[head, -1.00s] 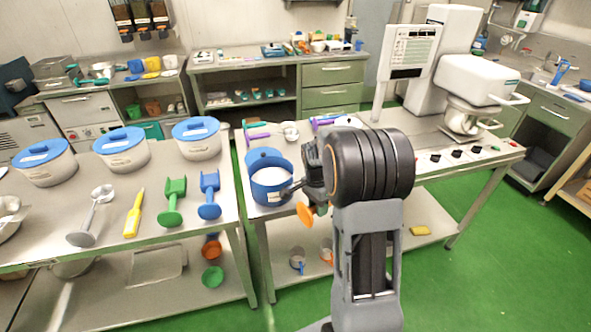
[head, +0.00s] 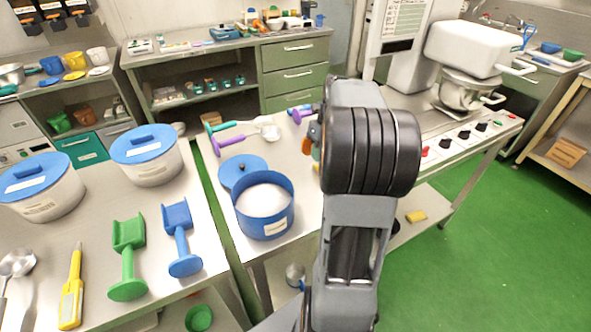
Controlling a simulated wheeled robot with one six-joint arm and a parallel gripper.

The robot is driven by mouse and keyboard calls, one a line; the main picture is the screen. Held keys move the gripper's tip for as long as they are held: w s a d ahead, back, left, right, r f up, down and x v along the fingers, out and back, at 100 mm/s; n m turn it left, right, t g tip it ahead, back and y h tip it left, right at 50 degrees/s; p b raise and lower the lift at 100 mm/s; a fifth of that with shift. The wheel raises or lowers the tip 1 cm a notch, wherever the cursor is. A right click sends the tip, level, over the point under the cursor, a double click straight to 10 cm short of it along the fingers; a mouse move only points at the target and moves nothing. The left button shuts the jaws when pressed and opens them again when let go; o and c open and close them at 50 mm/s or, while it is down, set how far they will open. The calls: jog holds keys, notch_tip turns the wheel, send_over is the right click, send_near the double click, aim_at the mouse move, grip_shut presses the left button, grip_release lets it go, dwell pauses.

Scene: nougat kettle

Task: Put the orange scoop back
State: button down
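My gripper (head: 315,138) is mostly hidden behind my own dark wrist, over the right-hand table; its fingers do not show. A blue tub (head: 264,212) of white powder stands open at the front left of this table. Its blue lid (head: 241,170) lies behind it. A green scoop (head: 128,257) and a blue scoop (head: 181,238) lie on the left table.
Blue-lidded white pots (head: 147,163), a yellow tool (head: 72,288) and metal ladles are on the left table. A purple-handled utensil (head: 236,134) lies behind the lid. A mixer (head: 470,60) stands at the back right. A narrow gap separates the two tables. Green floor is clear at right.

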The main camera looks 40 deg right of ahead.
aim_at(308, 151)
jog(key=w, duration=0.1)
jog(key=w+a+f, duration=0.1)
jog(key=w, duration=0.1)
jog(key=w+f, duration=0.1)
jog(key=shift+w+a, duration=0.15)
jog(key=shift+w, duration=0.15)
jog(key=w+f, duration=0.2)
jog(key=f, duration=0.1)
jog(key=w+f, duration=0.1)
jog(key=shift+w+a+f, duration=0.25)
jog(key=shift+w+a, duration=0.05)
jog(key=shift+a, duration=0.1)
jog(key=shift+w+a+f+p, duration=0.15)
jog(key=shift+w+f+p, duration=0.15)
jog(key=shift+w+f, duration=0.3)
jog(key=shift+f, duration=1.65)
jog(key=shift+f, duration=0.1)
jog(key=c, duration=0.9)
grip_release()
